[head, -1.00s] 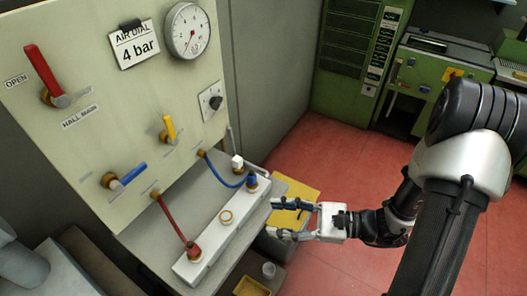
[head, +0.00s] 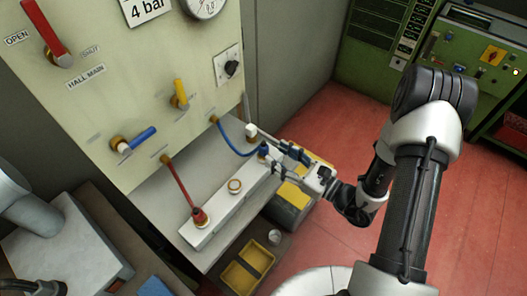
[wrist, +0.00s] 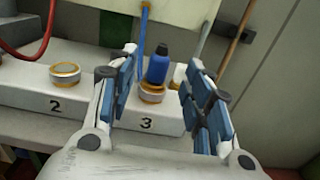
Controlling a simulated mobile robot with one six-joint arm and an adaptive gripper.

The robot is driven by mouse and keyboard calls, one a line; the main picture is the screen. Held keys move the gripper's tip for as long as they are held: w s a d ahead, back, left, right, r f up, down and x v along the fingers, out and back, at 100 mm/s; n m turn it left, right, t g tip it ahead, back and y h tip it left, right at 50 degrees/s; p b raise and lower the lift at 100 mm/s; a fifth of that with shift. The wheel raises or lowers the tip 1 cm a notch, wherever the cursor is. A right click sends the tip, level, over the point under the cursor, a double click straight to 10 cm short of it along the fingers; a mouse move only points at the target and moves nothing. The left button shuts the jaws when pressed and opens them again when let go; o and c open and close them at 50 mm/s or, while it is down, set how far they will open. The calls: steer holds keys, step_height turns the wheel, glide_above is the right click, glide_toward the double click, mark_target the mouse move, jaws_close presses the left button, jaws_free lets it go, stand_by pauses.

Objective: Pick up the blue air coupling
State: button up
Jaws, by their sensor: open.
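The blue air coupling (wrist: 157,68) stands upright on the brass port marked 3 (wrist: 151,93) of the white block. My gripper (wrist: 160,85) is open. In the wrist view its two blue-padded fingers stand on either side of the coupling, with gaps to it. In the head view my gripper (head: 277,158) is at the right end of the block, and its fingers partly hide the coupling (head: 263,150).
A red coupling (head: 199,215) with a red hose sits on the block's near port. The middle port (head: 234,186) is bare. A white-topped fitting (head: 251,131) stands behind the blue coupling.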

mark_target(267, 149)
steer(key=b+x, duration=0.1)
steer(key=x, duration=0.5)
steer(key=shift+w+a, duration=0.1)
steer(key=shift+a, duration=0.1)
jaws_close()
stand_by(0.5)
